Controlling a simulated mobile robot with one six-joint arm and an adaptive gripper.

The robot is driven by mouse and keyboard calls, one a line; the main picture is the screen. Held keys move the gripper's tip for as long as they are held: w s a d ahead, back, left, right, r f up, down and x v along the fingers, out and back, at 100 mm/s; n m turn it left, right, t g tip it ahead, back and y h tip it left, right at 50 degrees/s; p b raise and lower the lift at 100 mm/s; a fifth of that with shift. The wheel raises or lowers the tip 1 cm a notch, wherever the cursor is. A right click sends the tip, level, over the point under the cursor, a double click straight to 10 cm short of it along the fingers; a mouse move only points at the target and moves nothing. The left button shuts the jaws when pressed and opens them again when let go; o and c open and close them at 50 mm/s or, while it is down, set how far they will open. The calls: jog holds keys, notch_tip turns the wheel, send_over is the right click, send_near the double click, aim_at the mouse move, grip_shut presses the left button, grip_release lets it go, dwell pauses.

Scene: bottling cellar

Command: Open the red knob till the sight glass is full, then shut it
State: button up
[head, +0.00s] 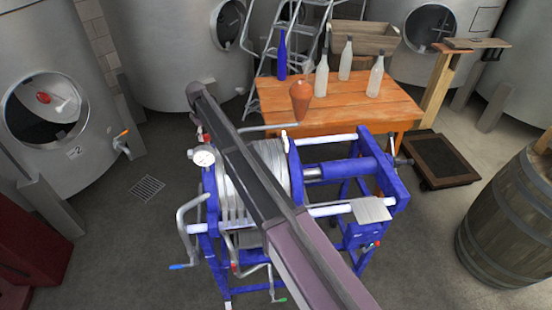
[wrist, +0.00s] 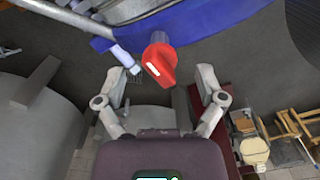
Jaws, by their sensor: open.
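The red knob (wrist: 160,62) shows in the wrist view, with a white line along its grip, set beside a blue rounded part. My gripper (wrist: 170,72) is open; its two fingers are spread on either side of the knob in the picture, with nothing between them that I can see held. I cannot tell whether either finger touches it. A pale short tube with a blue end (wrist: 104,45) sits left of the knob; I cannot tell if it is the sight glass. In the head view my arm crosses the blue-framed machine (head: 390,195) and hides part of it; my gripper is not clearly seen there.
A pressure gauge (head: 203,158) and bent pipes (head: 184,215) stick out at the machine's left. A wooden table (head: 340,112) with bottles stands behind it. A barrel (head: 515,220) stands right, steel tanks (head: 45,100) left. The floor around a drain grate (head: 147,188) is clear.

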jog(key=n, duration=0.5)
notch_tip(320, 180, up, 14)
jog(key=p, duration=1.4)
jog(key=s+d+f+m+b, duration=0.3)
jog(key=d+f+b, duration=0.2)
jog(key=d, duration=0.4)
jog(key=s+d+f+m+b, duration=0.3)
jog(key=d+f+b, duration=0.3)
jog(key=d, duration=0.4)
jog(key=s+d+f+m+b, duration=0.3)
jog(key=d+f+b, duration=0.2)
jog(key=d, duration=0.4)
jog(key=shift+s+d+f+b, duration=0.1)
jog(key=shift+d+f+b, duration=0.25)
jog(key=s+d+f+m+b, duration=0.4)
jog(key=s+d+m, duration=0.1)
jog(key=s+d, duration=0.6)
jog(key=s+d+f+m+b, duration=0.4)
jog(key=s+d+m, duration=0.2)
jog(key=s+d, duration=0.4)
jog(key=shift+s+d+m, duration=0.3)
jog(key=shift+s+d, duration=0.05)
jog(key=shift+d, duration=0.65)
